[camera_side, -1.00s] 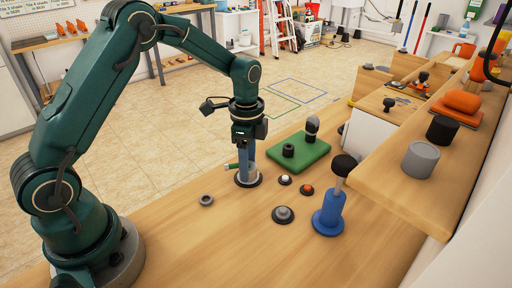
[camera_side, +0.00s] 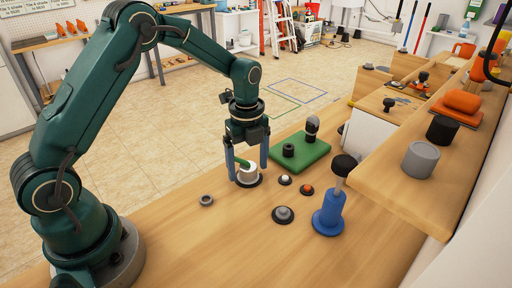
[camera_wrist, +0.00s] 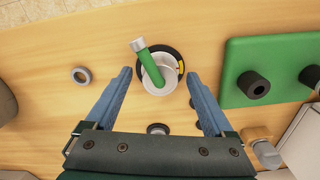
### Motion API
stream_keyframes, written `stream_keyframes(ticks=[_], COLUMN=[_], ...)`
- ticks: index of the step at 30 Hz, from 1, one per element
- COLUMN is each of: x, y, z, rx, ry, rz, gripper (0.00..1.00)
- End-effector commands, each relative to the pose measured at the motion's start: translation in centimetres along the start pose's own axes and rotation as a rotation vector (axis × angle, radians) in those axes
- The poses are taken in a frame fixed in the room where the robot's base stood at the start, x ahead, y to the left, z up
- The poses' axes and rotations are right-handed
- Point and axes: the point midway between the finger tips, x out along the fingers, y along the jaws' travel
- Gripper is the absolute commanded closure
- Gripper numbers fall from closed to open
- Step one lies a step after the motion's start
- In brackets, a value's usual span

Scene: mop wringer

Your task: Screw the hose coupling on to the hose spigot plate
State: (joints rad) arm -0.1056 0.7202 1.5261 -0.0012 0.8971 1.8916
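A white cylindrical cap with a green side tube, which looks like the hose coupling (camera_side: 247,175), stands upright on a dark round base (camera_side: 240,185). This base may be the hose spigot plate; a yellow mark shows on its rim in the wrist view. How far the coupling is seated on it cannot be told. My gripper (camera_side: 248,173) points down over the coupling (camera_wrist: 167,82), with its two blue fingers spread on either side. In the wrist view, gaps show between both fingertips and the coupling, so my gripper (camera_wrist: 160,75) is open and empty.
A grey ring (camera_side: 206,200) lies left of the coupling. A green block with dark cylinders (camera_side: 315,151) stands behind right. Small round knobs (camera_side: 283,215) and a blue stand with a black ball (camera_side: 328,216) are to the right. The front bench is clear.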

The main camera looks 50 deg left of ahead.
Motion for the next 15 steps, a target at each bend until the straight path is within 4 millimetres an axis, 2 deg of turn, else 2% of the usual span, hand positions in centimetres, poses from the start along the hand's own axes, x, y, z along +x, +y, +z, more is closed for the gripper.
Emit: stream_keyframes(ticks=[8,11,15], x=[-0.2,-0.9,-2.9], y=[0.0,-0.1,-0.1], z=[0.0,0.1,0.1], rx=[-0.003,-0.003,-0.002], ry=[-0.001,-0.002,-0.003], rz=[-0.002,-0.005,-0.006], gripper=[0.13,0.13,0.13])
